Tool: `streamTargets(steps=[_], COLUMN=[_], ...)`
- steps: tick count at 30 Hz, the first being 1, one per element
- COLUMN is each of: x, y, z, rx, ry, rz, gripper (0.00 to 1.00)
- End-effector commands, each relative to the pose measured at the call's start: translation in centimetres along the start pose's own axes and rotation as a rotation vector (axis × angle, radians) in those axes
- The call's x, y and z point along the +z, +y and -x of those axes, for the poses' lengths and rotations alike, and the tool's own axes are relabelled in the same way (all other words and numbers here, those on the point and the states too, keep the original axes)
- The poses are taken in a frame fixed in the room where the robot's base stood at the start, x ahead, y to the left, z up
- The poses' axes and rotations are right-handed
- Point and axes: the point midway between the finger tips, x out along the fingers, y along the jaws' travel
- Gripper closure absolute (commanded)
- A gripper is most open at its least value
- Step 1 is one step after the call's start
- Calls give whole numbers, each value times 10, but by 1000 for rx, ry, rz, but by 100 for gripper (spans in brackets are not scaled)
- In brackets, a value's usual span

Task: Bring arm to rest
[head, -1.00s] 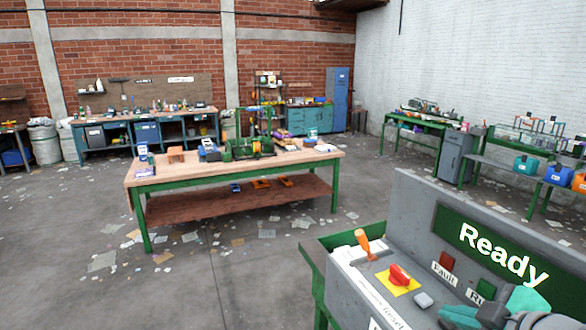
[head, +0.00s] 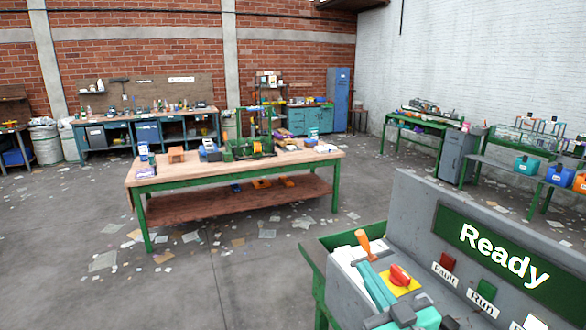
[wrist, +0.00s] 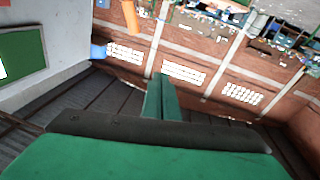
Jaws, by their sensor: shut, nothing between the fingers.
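My gripper (head: 364,267) is at the lower right of the head view, over the top of the control console (head: 340,270). Its teal fingers are together and empty, close to the orange-handled lever (head: 364,243) and left of the red knob (head: 400,275) on its yellow plate. I cannot tell whether the fingers touch the console. The wrist view also shows the shut gripper (wrist: 160,80), with nothing between the fingertips.
The console's upright panel has a green display (head: 490,252) reading "Ready", with a red Fault button (head: 447,263) and a green Run button (head: 486,289) below. A long workbench (head: 165,178) stands beyond. Open, paper-littered floor (head: 230,285) lies left of the console.

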Motion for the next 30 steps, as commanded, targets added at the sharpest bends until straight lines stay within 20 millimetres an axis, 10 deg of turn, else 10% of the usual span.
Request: streamTargets(steps=[17, 30], x=[103, 200], y=[-83, -170], z=[20, 99], rx=[232, 384], ry=[119, 10], rz=[-390, -506], gripper=[100, 100])
